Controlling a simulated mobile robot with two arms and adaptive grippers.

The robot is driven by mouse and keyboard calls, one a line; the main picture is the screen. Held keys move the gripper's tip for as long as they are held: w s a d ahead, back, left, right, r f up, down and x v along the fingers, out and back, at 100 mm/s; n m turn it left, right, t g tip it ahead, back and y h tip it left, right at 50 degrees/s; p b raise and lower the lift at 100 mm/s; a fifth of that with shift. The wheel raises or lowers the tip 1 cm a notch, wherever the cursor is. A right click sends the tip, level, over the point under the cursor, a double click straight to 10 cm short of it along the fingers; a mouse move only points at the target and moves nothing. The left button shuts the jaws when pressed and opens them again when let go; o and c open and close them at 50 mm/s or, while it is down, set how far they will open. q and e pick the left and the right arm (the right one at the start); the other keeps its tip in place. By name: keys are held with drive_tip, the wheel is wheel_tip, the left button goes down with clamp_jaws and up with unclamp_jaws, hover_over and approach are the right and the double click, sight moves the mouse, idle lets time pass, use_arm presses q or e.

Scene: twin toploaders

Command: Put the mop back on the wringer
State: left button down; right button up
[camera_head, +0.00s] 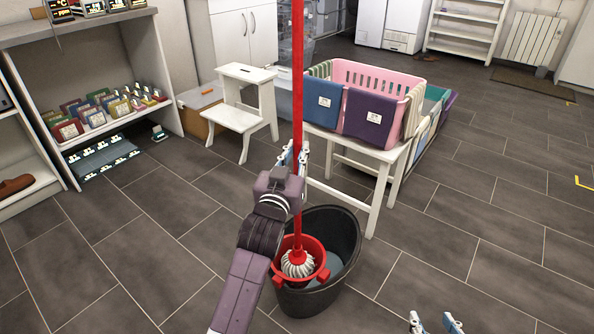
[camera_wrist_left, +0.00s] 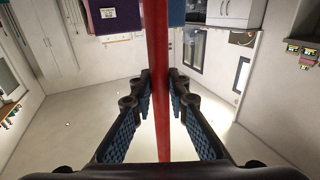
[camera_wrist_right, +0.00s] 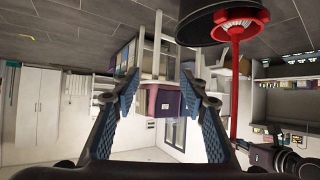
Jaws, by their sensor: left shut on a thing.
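The mop has a long red handle (camera_head: 298,85) that stands upright and a white string head (camera_head: 298,264). The head sits within the red wringer (camera_head: 315,246) on the rim of the black bucket (camera_head: 345,230); whether it rests on the wringer's bottom I cannot tell. My left gripper (camera_head: 292,160) is shut on the handle above the bucket; the handle also runs between its fingers in the left wrist view (camera_wrist_left: 160,90). My right gripper (camera_head: 436,322) is open and empty, low at the front right. The bucket (camera_wrist_right: 200,22) and wringer (camera_wrist_right: 240,22) show in the right wrist view.
A white table (camera_head: 352,194) with a pink basket (camera_head: 375,78) draped in cloths stands just behind the bucket. A white step stool (camera_head: 247,95) and an open shelf (camera_head: 105,60) are at the left. The tiled floor at the right is clear.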

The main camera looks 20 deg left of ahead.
sight(296, 168)
use_arm(q)
drive_tip(key=shift+f, duration=0.55)
wheel_tip(296, 168, down, 3)
drive_tip(key=shift+f+b, duration=0.15)
drive_tip(key=shift+b, duration=0.6)
use_arm(e)
drive_tip(key=w+a+r+t+y, duration=0.1)
drive_tip(key=w+r+t, duration=0.3)
drive_tip(key=r, duration=0.5)
drive_tip(key=shift+a+t+y, duration=0.3)
drive_tip(key=shift+a+t, duration=0.1)
drive_tip(key=shift+a, duration=0.2)
use_arm(q)
drive_tip(key=shift+f, duration=0.1)
drive_tip(key=c, duration=2.3)
unclamp_jaws()
drive_tip(key=shift+f, duration=0.2)
drive_tip(key=o, duration=0.5)
drive_tip(key=shift+c, duration=0.2)
drive_tip(key=shift+r, duration=0.1)
